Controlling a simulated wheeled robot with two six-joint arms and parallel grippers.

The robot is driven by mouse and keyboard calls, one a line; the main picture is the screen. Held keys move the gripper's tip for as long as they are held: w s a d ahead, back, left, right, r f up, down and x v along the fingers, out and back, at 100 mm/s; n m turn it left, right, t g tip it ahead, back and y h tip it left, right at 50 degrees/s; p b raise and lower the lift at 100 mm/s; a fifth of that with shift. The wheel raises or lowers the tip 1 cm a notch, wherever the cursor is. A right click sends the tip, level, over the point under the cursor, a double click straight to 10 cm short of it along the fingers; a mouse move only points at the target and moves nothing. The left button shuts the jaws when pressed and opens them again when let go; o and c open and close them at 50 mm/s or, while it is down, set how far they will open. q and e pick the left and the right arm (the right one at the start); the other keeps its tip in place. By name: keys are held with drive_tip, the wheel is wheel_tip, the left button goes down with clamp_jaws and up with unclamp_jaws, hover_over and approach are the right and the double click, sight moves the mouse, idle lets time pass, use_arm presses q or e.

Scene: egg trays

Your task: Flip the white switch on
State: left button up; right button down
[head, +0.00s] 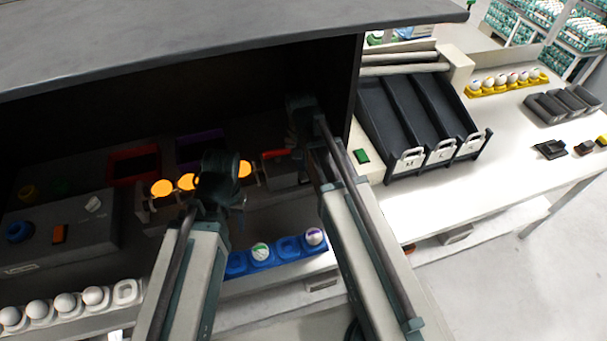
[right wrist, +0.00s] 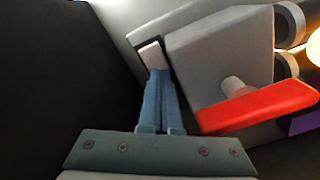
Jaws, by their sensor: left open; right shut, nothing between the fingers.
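The white switch (right wrist: 151,55) shows in the right wrist view, in a dark frame on the side of a grey box (right wrist: 220,55). My right gripper (right wrist: 160,74) is shut and empty, with its fingertips at the lower edge of the switch; I cannot tell whether they touch. In the head view my right gripper (head: 303,112) is dark and reaches into the shadowed box, and this switch is hidden there. Another small white switch-like piece (head: 93,204) sits on a grey panel at the left.
A red lever (right wrist: 258,106) sticks out of the grey box, close to the right of my fingers. A dark wall fills the left of that view. In the head view, a blue tray (head: 236,264) and white eggs (head: 66,303) lie in front. Black chutes (head: 415,115) stand right.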

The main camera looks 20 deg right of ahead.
wheel_tip(320, 180, up, 6)
drive_tip(key=p, duration=0.5)
drive_tip(key=shift+r+p, duration=0.2)
drive_tip(key=shift+p, duration=0.2)
drive_tip(key=s+a+n+h, duration=0.1)
drive_tip(key=s+a+n, duration=0.8)
drive_tip(key=s, duration=0.5)
drive_tip(key=shift+s+a+f+b, duration=0.15)
drive_tip(key=shift+a+f+b, duration=0.15)
drive_tip(key=shift+a, duration=0.45)
